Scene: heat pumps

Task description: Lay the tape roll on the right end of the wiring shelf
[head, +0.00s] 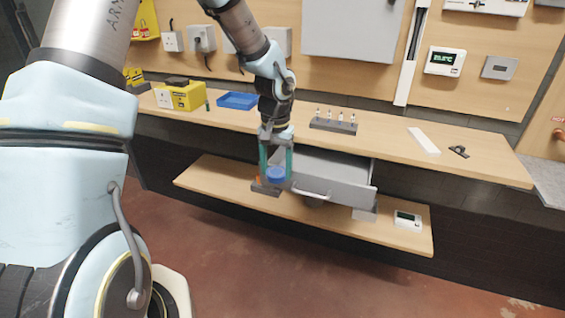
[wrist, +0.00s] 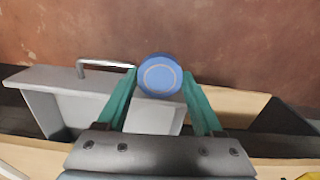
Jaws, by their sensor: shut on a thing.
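A blue round roll (head: 275,174), which looks like the tape roll, is held between the teal fingers of my gripper (head: 276,172). In the wrist view, the roll (wrist: 160,76) shows its round face between the two fingertips (wrist: 161,84). My gripper is shut on it in front of the upper wooden shelf (head: 375,140), left of the open grey drawer (head: 335,172). The roll appears above the lower wooden shelf (head: 225,177); its exact height is unclear. A white device with a display (head: 407,220) lies on the lower shelf's right end. No label shows which is the wiring shelf.
A dark block with an orange part (head: 266,189) sits under the roll on the lower shelf. The upper shelf holds a yellow box (head: 187,96), a blue tray (head: 237,100), a pegged rack (head: 333,123), a white strip (head: 423,141) and a small black item (head: 459,152).

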